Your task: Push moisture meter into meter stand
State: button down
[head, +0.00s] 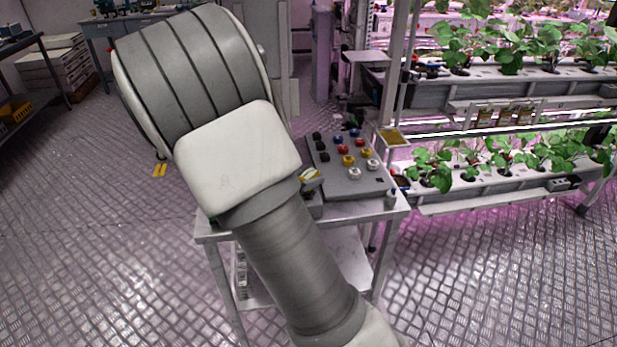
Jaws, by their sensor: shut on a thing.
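My arm fills the middle of the head view and hides my gripper and the left part of the cart top. Neither can be made out for certain elsewhere.
The metal cart (372,212) carries a grey panel (367,184) with several black, blue, red, yellow and white knobs. Plant racks (480,197) stand close on the right. The patterned floor (110,250) is open at left.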

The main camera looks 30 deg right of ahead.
jog(key=shift+f+b, duration=0.45)
jog(key=shift+f, duration=0.15)
grip_release()
jog(key=shift+r, duration=0.1)
dwell(0.3)
jog(key=shift+r+p, duration=2.5)
jog(key=shift+r, duration=0.45)
